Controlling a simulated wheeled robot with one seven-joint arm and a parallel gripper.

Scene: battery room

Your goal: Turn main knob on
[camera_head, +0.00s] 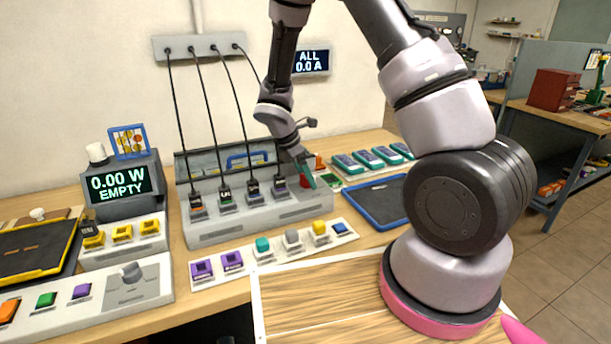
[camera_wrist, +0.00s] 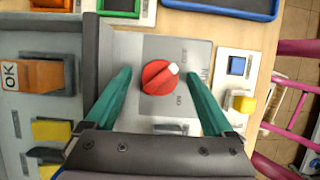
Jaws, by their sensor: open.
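A round red knob (camera_wrist: 160,78) with a white pointer mark sits on a grey plate on a light panel (camera_wrist: 128,45) in the wrist view. The pointer aims up and right, toward a small label I cannot read surely; an "ON" label stands below and right of the knob. My gripper (camera_wrist: 160,73) is open, with one teal finger on each side of the knob and a gap to both. In the head view my gripper (camera_head: 304,172) reaches down at the right end of the grey console (camera_head: 262,213); the red knob is not clearly visible there.
An orange "OK" block (camera_wrist: 32,75) lies left of the knob, and a yellow button (camera_wrist: 243,102) lies right. In the head view, black cables hang to the console, a blue-rimmed tray (camera_head: 378,205) lies to its right, and the display (camera_head: 121,185) reads 0.00 W EMPTY.

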